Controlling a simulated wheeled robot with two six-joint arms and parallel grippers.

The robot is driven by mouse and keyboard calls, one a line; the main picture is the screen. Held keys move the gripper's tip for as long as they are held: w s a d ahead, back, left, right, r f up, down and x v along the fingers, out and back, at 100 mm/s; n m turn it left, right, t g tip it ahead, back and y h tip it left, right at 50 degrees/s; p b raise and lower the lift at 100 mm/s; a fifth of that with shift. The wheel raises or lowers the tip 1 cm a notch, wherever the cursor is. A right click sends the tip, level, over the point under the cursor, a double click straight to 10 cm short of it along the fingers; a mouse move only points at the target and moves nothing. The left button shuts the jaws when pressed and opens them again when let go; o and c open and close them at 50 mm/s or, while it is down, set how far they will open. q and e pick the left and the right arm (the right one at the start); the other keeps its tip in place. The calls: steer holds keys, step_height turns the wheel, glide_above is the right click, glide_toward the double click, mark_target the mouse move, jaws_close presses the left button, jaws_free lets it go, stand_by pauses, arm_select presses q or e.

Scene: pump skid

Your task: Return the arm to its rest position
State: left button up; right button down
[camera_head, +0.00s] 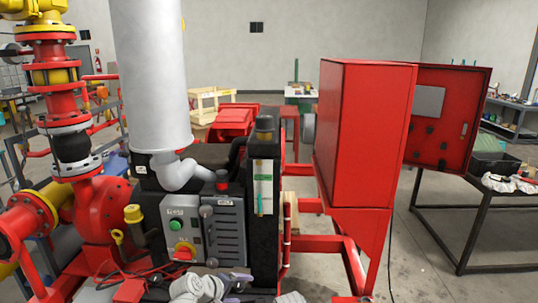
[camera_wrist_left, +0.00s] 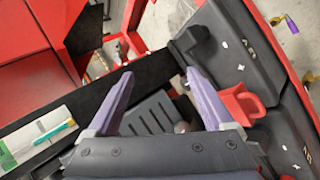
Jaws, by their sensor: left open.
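My left gripper (camera_head: 243,287) is low in the head view, at the bottom edge in front of the grey control box (camera_head: 190,225). In the left wrist view its two purple fingers stand apart with nothing between the tips (camera_wrist_left: 159,73). My left arm comes in at the bottom, only partly in the picture. My right gripper is not in view.
The pump skid's black and red machinery fills the near space, with a white exhaust cylinder (camera_head: 150,75) above. A tall red cabinet (camera_head: 365,135) with an open door (camera_head: 445,115) stands right. A dark table (camera_head: 470,200) is farther right. Floor between is clear.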

arm_select(q)
steer(key=s+a+f+m+g+y, duration=0.3)
steer(key=s+f+m+g, duration=0.1)
steer(key=s+m, duration=0.15)
steer(key=s+a+f+m+g+y, duration=0.3)
steer(key=s+a+m, duration=0.1)
steer(key=s, duration=0.3)
steer(key=s+d+m+g+y, duration=0.1)
steer(key=s+d+m, duration=0.2)
steer(key=d, duration=0.7)
steer(key=s, duration=0.2)
steer(key=shift+s+d+f, duration=0.15)
steer(key=shift+s+d, duration=0.15)
steer(key=shift+m, duration=0.25)
